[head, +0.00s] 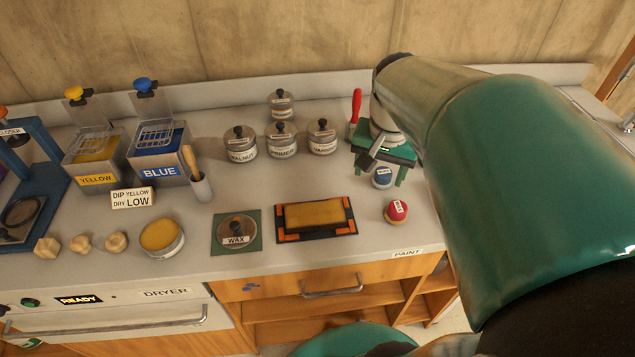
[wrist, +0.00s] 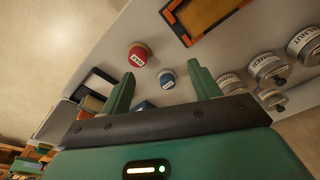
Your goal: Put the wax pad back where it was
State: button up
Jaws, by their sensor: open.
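My gripper (head: 380,172) is open and empty above the right part of the counter; its green fingers also show spread in the wrist view (wrist: 162,72). A small round piece with a blue top (head: 382,177) stands below and between the fingers; it also shows in the wrist view (wrist: 167,79). A similar piece with a red top (head: 396,211) stands nearer the front edge, also in the wrist view (wrist: 138,54). Their labels are too small to read surely. A knobbed piece labelled WAX (head: 236,233) rests on a green square mat (head: 217,245).
A black tray with orange corners (head: 344,231) holds a yellow pad. An open tin of yellow (head: 162,237) stands left of the mat. Lidded jars (head: 240,145), a red-handled tool (head: 356,104), and the blue (head: 160,170) and yellow (head: 97,178) dip tanks stand behind.

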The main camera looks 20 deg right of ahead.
jog(key=s+a+r+n+t, duration=0.1)
jog(key=s+a+n+t, duration=0.1)
jog(key=a+n, duration=0.2)
jog(key=s+a+r+n+t, duration=0.2)
jog(key=s+a+n, duration=0.1)
jog(key=a, duration=0.8)
jog(key=shift+a+r+n+y, duration=0.15)
jog(key=shift+n+y, duration=0.25)
jog(key=shift+n, duration=0.5)
